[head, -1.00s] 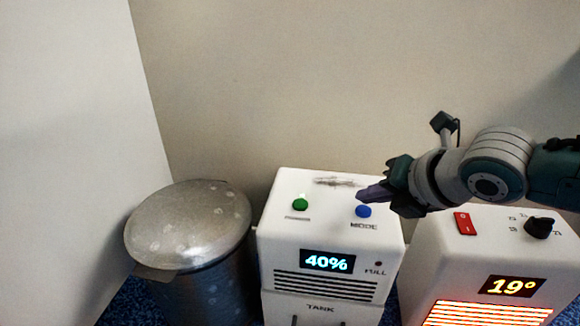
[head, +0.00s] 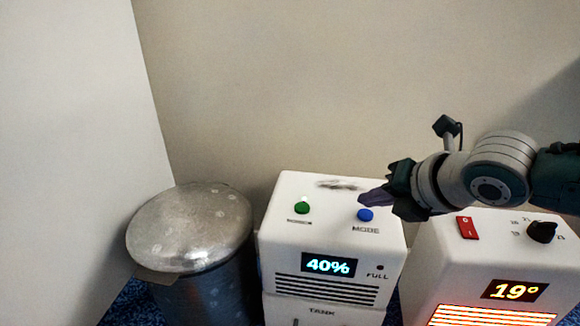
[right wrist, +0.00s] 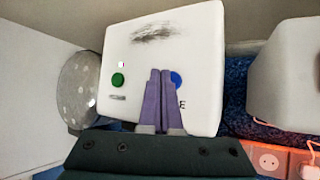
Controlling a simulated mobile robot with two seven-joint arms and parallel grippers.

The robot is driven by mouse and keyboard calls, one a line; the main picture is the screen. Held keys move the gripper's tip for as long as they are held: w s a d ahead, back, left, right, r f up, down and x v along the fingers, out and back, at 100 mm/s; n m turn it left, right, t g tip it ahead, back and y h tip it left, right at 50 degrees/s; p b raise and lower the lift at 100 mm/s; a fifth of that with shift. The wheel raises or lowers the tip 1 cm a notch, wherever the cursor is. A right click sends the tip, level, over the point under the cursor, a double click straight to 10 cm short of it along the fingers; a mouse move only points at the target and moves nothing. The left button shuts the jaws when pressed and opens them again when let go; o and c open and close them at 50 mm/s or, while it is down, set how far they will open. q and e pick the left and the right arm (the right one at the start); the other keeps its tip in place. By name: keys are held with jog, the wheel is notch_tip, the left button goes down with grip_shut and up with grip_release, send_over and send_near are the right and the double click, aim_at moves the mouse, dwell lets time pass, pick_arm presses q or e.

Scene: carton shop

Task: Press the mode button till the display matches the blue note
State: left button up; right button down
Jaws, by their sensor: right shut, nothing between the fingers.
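The white machine (head: 290,240) has a blue MODE button (head: 365,215) on top and a dark display (head: 328,265) reading 40% on its front. My right gripper (head: 363,199) is shut and empty, its tips close behind the blue button in the head view. In the right wrist view the shut fingers (right wrist: 160,72) lie just left of the blue button (right wrist: 176,79) and partly cover it. I cannot tell whether they touch it. No blue note is visible in these frames. My left gripper is not in view.
A green button (head: 302,208) sits left of the blue one. A metal bin (head: 190,225) stands at left. A white heater (head: 450,260) with a red switch (head: 467,228), black knob (head: 541,231) and 19° display (head: 515,290) stands at right. A wall is close behind.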

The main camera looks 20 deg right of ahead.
jog(key=shift+f, duration=0.1)
dwell(0.7)
jog(key=shift+f, duration=0.35)
jog(key=shift+f+b, duration=0.4)
jog(key=shift+b, duration=0.05)
dwell(0.5)
dwell(0.3)
jog(key=shift+r+p, duration=0.85)
jog(key=shift+p, duration=0.1)
